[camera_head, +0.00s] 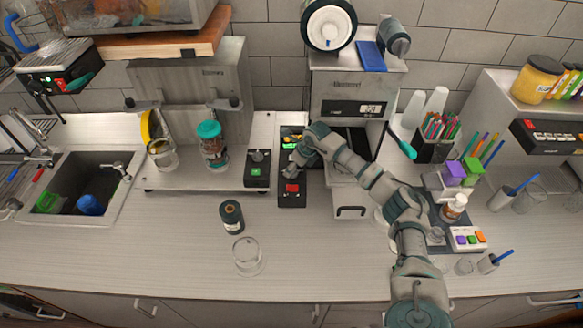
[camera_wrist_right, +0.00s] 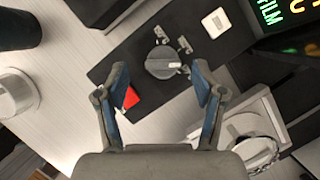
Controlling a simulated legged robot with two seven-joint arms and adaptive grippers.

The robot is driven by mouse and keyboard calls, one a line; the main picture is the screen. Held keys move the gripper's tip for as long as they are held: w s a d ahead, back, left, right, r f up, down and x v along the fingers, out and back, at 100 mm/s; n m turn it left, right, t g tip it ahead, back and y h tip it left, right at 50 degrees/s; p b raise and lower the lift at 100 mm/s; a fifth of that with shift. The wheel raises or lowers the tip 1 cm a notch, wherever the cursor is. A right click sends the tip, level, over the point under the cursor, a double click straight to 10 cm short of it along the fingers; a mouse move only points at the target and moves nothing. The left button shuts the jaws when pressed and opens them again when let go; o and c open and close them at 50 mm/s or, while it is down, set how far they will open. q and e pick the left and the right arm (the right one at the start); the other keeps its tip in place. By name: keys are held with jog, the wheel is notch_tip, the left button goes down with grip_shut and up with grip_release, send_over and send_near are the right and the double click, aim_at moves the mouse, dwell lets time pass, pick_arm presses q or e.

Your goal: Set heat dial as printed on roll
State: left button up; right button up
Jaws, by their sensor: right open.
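The grey round heat dial (camera_wrist_right: 160,63) sits on the black control panel (camera_wrist_right: 110,68), with a light pointer mark toward the right of the right wrist view and small markings beside it. My right gripper (camera_head: 294,163) is over this panel in the head view and hides the dial there. In the wrist view its two fingers are apart, one on each side of the dial, with nothing held; I cannot tell whether they touch it. A dark roll (camera_head: 231,217) with a pale label stands on the counter; its print is too small to read. My left gripper is not seen.
The panel has a red switch (camera_head: 292,190) and a lit screen (camera_wrist_right: 285,15). The sealer (camera_head: 340,90) stands behind, with a white-faced roll (camera_head: 328,28) on top. A clear cup (camera_head: 247,256) is near the dark roll. A dial box (camera_head: 257,168) stands left of the panel. The front counter is mostly free.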

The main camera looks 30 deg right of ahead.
jog(key=shift+x, duration=1.05)
jog(key=shift+w+d+f, duration=0.1)
jog(key=shift+d+f, duration=0.2)
jog(key=shift+f, duration=0.2)
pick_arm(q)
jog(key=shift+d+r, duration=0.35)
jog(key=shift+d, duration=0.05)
pick_arm(e)
jog(key=shift+d, duration=0.15)
jog(key=shift+a+r, duration=0.1)
jog(key=shift+a, duration=0.25)
jog(key=c, duration=1.1)
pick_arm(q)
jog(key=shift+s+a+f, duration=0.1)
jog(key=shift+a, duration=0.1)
pick_arm(e)
jog(key=shift+c, duration=0.2)
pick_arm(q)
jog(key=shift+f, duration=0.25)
pick_arm(e)
jog(key=shift+d, duration=0.15)
